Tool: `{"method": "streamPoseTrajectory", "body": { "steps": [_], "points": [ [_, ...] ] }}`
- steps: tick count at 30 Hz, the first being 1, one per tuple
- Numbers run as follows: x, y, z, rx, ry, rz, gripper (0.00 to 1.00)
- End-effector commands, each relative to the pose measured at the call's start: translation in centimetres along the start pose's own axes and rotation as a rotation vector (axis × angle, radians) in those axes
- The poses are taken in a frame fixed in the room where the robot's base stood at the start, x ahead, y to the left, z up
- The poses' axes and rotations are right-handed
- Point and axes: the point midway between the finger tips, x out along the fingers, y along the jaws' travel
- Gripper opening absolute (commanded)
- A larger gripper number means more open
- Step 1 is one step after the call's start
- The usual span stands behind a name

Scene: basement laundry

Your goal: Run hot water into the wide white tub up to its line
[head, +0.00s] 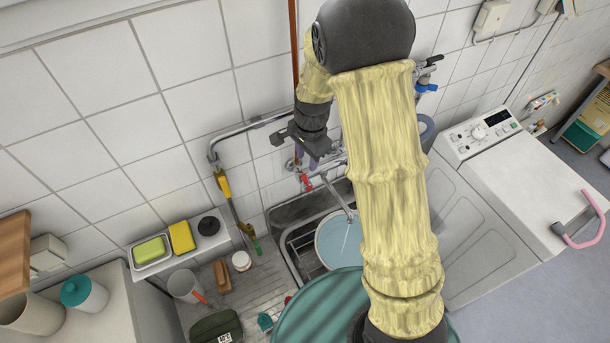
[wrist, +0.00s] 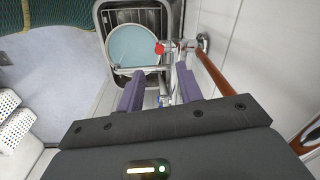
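The wide tub (head: 322,246) sits in the metal sink (head: 284,216), round with a pale rim and light blue water inside; my arm covers its right part in the head view. It shows whole in the wrist view (wrist: 133,46). A thin stream falls from the spout (head: 338,197) into it. I cannot make out the line. A red tap handle (head: 306,181) is on the wall fitting, and a red knob (wrist: 159,48) shows in the wrist view. My gripper (head: 306,160) is above the taps, its purple fingers (wrist: 158,88) apart with nothing held between them.
A drainboard left of the sink holds a grey cup (head: 184,285), a brush (head: 221,275) and a small white jar (head: 241,261). A red-brown pipe (wrist: 214,75) runs close beside the gripper. A white washing machine (head: 505,172) stands right.

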Motion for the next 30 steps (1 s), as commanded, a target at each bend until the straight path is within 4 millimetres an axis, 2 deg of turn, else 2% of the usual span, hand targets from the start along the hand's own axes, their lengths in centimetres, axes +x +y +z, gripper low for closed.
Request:
{"method": "streamPoseTrajectory", "body": {
  "steps": [18, 24, 30],
  "points": [
    [8.5, 0.1, 0.0, -0.001, -0.002, 0.003, 0.36],
    [10.1, 0.0, -0.1, 0.001, 0.000, 0.000, 0.36],
    [10.5, 0.0, -0.1, 0.001, 0.000, -0.001, 0.36]
  ]
}}
